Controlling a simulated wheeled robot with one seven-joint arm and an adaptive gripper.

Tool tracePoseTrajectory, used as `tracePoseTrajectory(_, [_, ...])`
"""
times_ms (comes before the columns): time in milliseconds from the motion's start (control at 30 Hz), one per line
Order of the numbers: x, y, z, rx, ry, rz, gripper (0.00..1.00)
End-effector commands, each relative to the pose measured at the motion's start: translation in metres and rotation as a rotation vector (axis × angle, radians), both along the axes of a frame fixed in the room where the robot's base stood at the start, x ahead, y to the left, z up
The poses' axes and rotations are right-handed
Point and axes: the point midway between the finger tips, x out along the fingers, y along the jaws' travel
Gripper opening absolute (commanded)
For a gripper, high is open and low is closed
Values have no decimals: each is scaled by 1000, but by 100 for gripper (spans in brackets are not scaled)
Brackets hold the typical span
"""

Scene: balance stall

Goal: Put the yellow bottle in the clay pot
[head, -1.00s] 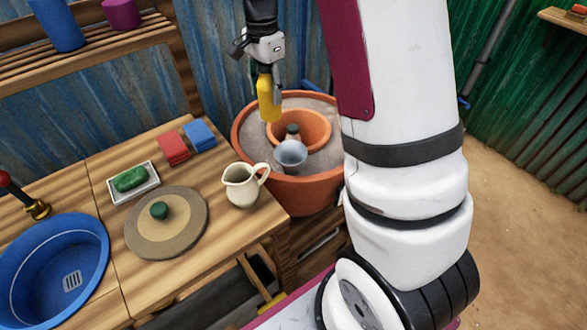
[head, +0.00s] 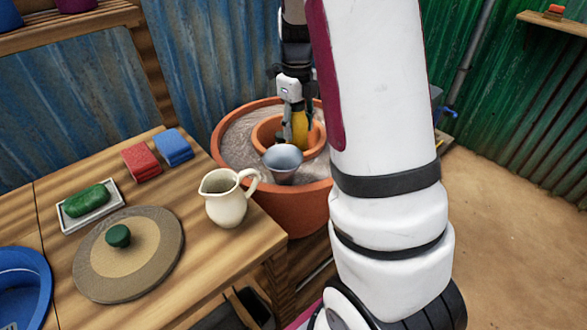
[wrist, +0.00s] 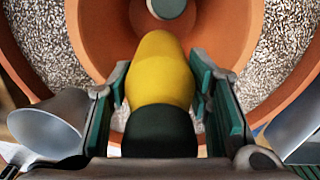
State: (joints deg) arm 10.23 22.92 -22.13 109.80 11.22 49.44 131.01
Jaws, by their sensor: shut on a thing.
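The yellow bottle (head: 300,128) is held upright in my gripper (head: 290,138). The bottle's lower part is at the opening of the smaller inner clay pot (head: 262,134), which sits in sand inside the large clay pot (head: 300,208). In the wrist view, the yellow bottle (wrist: 158,72) with its dark top stands between the green finger pads of my gripper (wrist: 162,90), which is shut on it. Behind it shows the inner pot's orange wall (wrist: 100,30). I cannot tell whether the bottle touches the pot's floor.
A grey metal cup (head: 283,172) stands at the inner pot's near side. A cream jug (head: 226,205) is at the table's right edge. A round board with a green knob (head: 118,236), a green soap (head: 86,201), red and blue cloths (head: 141,162) and a blue basin (head: 22,285) are left.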

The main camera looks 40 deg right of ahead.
Motion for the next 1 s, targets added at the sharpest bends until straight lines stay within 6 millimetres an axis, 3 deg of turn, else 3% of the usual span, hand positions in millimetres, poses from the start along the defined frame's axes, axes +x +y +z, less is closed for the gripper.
tracePoseTrajectory(100, [0, 0, -33, 2, 2, -1, 6])
tracePoseTrajectory(300, [0, 0, -67, 1, 0, 1, 6])
tracePoseTrajectory(567, [0, 0, -82, 0, 0, 1, 6])
tracePoseTrajectory(833, [0, 0, -123, 1, 1, 2, 6])
tracePoseTrajectory(1000, [1, 0, -126, -1, -2, 3, 6])
